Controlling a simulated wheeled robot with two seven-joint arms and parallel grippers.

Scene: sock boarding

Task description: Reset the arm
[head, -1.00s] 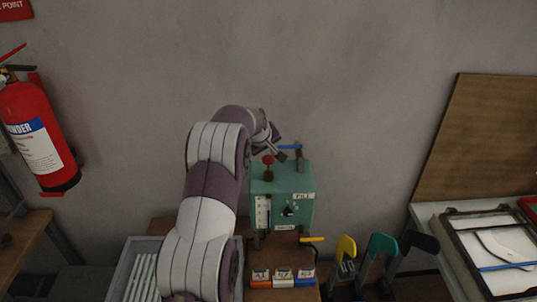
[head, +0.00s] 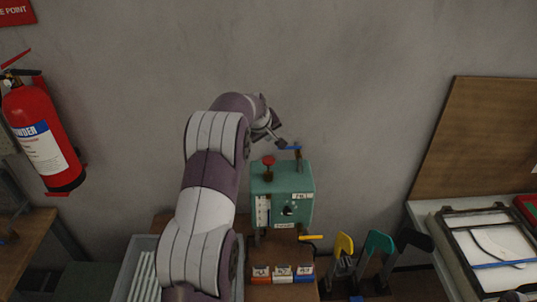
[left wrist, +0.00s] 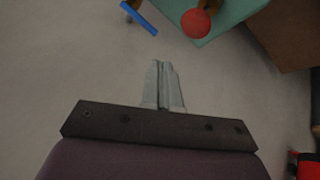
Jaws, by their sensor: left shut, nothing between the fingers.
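My left arm rises from the bottom of the head view and bends right. Its gripper (head: 281,142) is above and left of the teal box's top, beside a blue lever. In the left wrist view the gripper (left wrist: 161,64) is shut and empty, with grey wall behind it. The teal box (head: 302,181) stands on a wooden surface and carries a red knob (head: 268,160) and the blue lever (head: 293,148) on top. The knob (left wrist: 196,23) and lever (left wrist: 139,18) show apart from the fingertips in the wrist view. My right gripper is out of view.
Labelled blocks (head: 282,274) sit before the box, with a yellow lever (head: 311,237) at its lower right. Yellow, teal and black upright pieces (head: 378,246) stand to the right. A grey tray (head: 121,283) is left of the arm. A fire extinguisher (head: 43,138) hangs at left.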

